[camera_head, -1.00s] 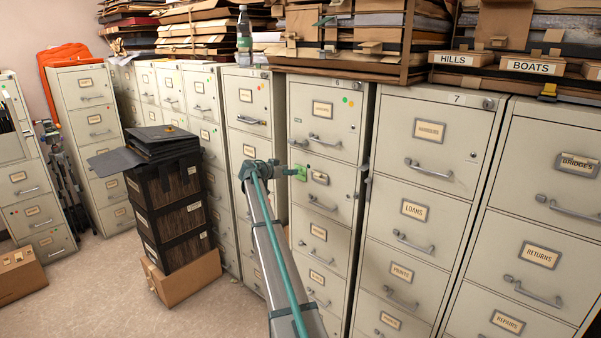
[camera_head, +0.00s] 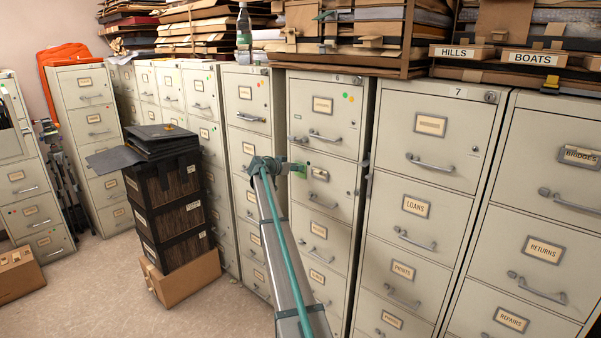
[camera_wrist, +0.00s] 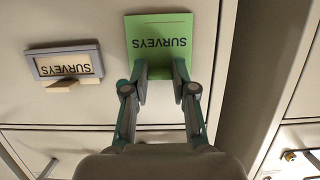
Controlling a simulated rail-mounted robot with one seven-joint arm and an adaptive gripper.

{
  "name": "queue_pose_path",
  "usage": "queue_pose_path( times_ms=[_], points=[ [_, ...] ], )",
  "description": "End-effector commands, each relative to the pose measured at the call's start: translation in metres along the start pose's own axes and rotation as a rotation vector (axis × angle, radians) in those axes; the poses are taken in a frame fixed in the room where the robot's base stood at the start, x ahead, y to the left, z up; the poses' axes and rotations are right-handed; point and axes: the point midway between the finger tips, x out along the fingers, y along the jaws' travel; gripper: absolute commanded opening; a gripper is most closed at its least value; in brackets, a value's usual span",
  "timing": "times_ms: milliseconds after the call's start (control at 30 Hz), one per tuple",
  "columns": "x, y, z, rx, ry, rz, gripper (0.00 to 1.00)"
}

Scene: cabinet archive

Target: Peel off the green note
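The green note (camera_wrist: 158,42) reads SURVEYS upside down in the wrist view and lies flat on a cream drawer front. In the head view the note (camera_head: 300,171) is a small green patch, partly hidden by my gripper (camera_head: 284,167). In the wrist view my gripper (camera_wrist: 160,74) is open, with its two fingertips apart over the end of the note nearest it. I cannot tell whether the fingertips touch the note.
A framed SURVEYS label (camera_wrist: 67,64) sits beside the note, with a small tan block by it. Drawer handles (camera_head: 325,137) stick out from the cabinet. Paper stacks and a bottle (camera_head: 244,27) are on top.

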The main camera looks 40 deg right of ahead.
Motion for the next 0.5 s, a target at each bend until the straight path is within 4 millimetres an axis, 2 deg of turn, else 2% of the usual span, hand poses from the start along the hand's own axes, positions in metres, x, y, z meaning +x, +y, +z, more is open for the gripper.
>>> queue_pose_path(
  times_ms=[500],
  points=[
    [-0.0014,0.0001,0.0012,0.0,-0.001,0.0,0.0]
  ],
)
